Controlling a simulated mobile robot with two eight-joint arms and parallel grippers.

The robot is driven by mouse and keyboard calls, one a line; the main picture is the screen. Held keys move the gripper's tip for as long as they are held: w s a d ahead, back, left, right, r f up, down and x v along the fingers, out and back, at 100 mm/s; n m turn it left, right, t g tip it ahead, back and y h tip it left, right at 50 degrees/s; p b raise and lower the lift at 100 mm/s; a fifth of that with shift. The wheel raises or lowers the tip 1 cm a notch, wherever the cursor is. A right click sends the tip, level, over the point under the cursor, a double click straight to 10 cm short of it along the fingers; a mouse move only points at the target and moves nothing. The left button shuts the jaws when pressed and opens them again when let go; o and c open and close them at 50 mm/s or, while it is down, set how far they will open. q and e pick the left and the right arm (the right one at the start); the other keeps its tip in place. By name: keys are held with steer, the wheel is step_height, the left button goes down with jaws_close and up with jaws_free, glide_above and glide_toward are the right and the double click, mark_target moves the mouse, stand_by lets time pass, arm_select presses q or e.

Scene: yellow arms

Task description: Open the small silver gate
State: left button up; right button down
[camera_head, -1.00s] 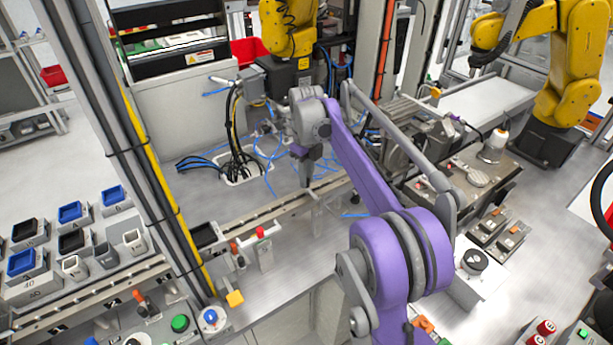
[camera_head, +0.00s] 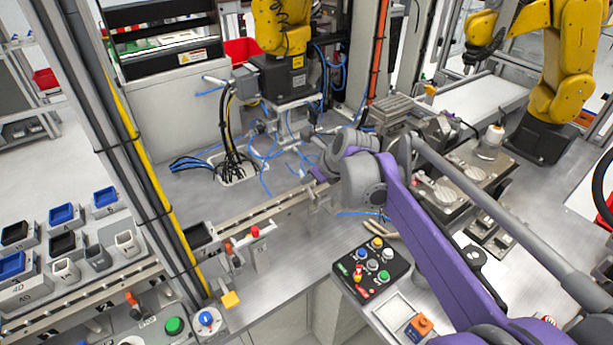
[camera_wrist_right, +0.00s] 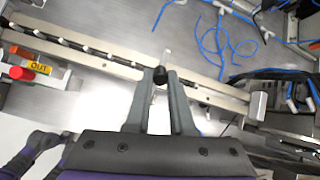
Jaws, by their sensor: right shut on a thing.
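My right gripper (camera_wrist_right: 160,80) reaches the conveyor rail. In the right wrist view its two grey fingers stand either side of a small black knob (camera_wrist_right: 160,74) and are shut on it. A thin pale silver piece (camera_wrist_right: 167,57) shows just beyond the knob, over the rail; it looks like part of the small gate, but most of it is hidden by the fingers. In the head view the right gripper (camera_head: 321,192) is low at the rail, partly hidden by my purple arm, and the gate cannot be made out clearly. My left gripper is not in view.
The conveyor rail (camera_head: 256,214) runs diagonally across the bench. A red button post (camera_head: 256,234) stands at its front. Blue hoses and black cables (camera_head: 236,160) lie behind it. A button panel (camera_head: 370,270) is at the front right. The bench in front of the rail is mostly clear.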

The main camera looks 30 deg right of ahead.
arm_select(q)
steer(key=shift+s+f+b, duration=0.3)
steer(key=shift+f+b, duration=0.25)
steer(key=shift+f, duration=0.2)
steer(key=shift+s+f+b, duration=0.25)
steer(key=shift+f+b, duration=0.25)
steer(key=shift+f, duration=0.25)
arm_select(e)
steer(key=shift+s+d+f+t+y, duration=0.1)
steer(key=shift+s+f+t, duration=0.1)
steer(key=shift+s+t, duration=0.95)
steer(key=shift+s+d+f+t+y, duration=0.15)
steer(key=shift+s+t, duration=0.35)
steer(key=shift+t, duration=1.35)
steer(key=shift+s+a+f+t+y, duration=0.1)
steer(key=shift+s+f+t, duration=0.15)
steer(key=shift+s+t, duration=0.9)
steer(key=shift+w+t, duration=0.3)
steer(key=shift+t, duration=0.15)
steer(key=c, duration=0.8)
jaws_free()
steer(key=shift+o, duration=0.2)
